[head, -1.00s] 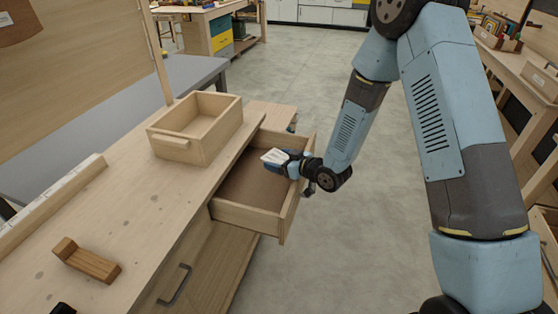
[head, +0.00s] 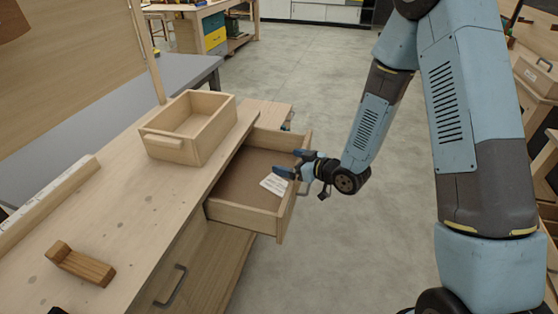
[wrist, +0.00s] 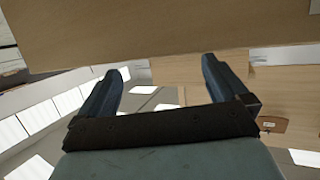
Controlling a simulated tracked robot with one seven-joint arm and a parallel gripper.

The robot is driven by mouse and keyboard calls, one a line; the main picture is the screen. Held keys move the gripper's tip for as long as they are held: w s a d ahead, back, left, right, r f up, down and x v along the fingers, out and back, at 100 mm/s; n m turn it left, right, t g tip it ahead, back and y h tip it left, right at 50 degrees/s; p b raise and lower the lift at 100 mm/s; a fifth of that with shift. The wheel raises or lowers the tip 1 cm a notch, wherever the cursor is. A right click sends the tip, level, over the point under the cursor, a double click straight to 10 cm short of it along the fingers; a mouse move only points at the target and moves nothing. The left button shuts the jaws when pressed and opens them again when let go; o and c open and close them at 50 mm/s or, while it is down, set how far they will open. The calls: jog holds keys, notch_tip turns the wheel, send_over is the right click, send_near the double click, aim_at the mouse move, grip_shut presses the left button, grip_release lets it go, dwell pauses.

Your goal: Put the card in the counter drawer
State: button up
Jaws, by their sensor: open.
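The counter drawer (head: 243,217) is pulled open from the counter. The white card (head: 273,184) lies on its brown floor, near the front right side. My gripper (head: 291,165) is at the drawer's front wall, its blue fingers open and reaching over the rim, close to the card but apart from it. In the wrist view the two fingers (wrist: 162,82) are spread with nothing between them. The card cannot be made out in the wrist view.
A wooden box (head: 190,127) with a handle stands on the counter top (head: 120,205) beside the drawer. A wooden block (head: 80,264) lies nearer on the counter. A lower front has a dark handle (head: 170,286). The floor to the right of the drawer is clear.

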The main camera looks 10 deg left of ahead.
jog(key=shift+v, duration=2.6)
jog(key=shift+r, duration=0.1)
jog(key=w+d+r+m+t+h, duration=0.1)
jog(key=w+d+r+m+h, duration=0.15)
jog(key=d+r+h, duration=0.5)
jog(key=w+d+r+m+t+h, duration=0.1)
jog(key=d+r+m+t+h, duration=0.15)
jog(key=d+r, duration=0.9)
jog(key=s+d+r+m+g+h, duration=0.1)
jog(key=s+d+r+m, duration=0.1)
jog(key=s, duration=0.6)
jog(key=s+d+r+m+g+h, duration=0.1)
jog(key=s+d+r+m+g, duration=0.1)
jog(key=s+d+r, duration=0.3)
jog(key=s+d+r+m+g, duration=0.1)
jog(key=s+d+r+m, duration=0.2)
jog(key=s, duration=0.8)
jog(key=shift+d+r+g+h, duration=0.15)
jog(key=shift+r+g+h, duration=0.2)
jog(key=shift+r+h, duration=0.05)
